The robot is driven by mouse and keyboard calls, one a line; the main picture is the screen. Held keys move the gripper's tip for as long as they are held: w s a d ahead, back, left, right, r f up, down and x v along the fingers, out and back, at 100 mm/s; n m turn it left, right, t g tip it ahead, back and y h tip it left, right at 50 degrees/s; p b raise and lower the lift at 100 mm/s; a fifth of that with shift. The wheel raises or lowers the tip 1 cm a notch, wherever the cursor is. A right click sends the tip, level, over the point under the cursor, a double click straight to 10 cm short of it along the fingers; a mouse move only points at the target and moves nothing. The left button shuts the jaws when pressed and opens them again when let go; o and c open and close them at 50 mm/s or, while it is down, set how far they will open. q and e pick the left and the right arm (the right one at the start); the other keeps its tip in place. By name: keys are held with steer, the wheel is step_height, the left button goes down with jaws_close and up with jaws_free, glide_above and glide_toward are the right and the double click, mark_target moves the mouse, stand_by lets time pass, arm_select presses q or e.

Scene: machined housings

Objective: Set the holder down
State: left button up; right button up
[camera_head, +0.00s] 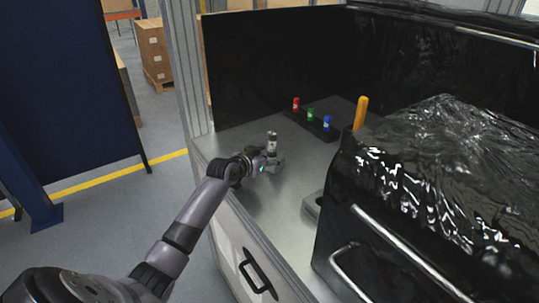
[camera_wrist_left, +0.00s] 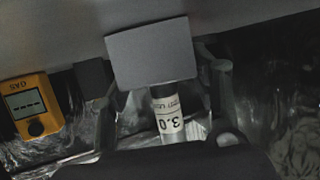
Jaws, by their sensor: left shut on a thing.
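The holder (camera_head: 272,140) is a small grey cylinder with a pale band. It stands about upright at my left gripper (camera_head: 269,160), over the near left part of the grey worktop (camera_head: 262,203). I cannot tell whether its base touches the worktop. In the left wrist view the holder (camera_wrist_left: 170,122) shows a white label with "3.0", upside down, between the two fingers of my left gripper (camera_wrist_left: 168,100). The gripper is shut on it. Its lower end is hidden there. My right gripper is not in view.
Red (camera_head: 296,103), green (camera_head: 310,114) and blue (camera_head: 327,123) capped pieces stand in a dark rack at the back. A yellow upright object (camera_head: 361,112) is right of them. A glossy black covered housing (camera_head: 440,170) fills the right. A yellow gas meter (camera_wrist_left: 25,107) shows in the wrist view.

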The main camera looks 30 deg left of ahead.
arm_select(q)
steer(key=shift+r, duration=0.1)
steer(key=shift+s+d+f+b, duration=0.2)
steer(key=shift+f+b, duration=0.25)
steer(key=shift+f, duration=0.25)
steer(key=o, duration=1.2)
steer(key=shift+d+f, duration=0.15)
steer(key=shift+f, duration=0.15)
steer(key=shift+r, duration=0.25)
steer(key=shift+r+p, duration=0.5)
steer(key=shift+p, duration=0.1)
steer(key=v, duration=0.3)
steer(key=b+v, duration=0.1)
steer(key=v, duration=0.2)
steer(key=b+v, duration=0.1)
steer(key=v, duration=0.3)
steer(key=shift+a+r, duration=0.1)
steer(key=shift+a, duration=0.2)
steer(key=shift+v, duration=0.9)
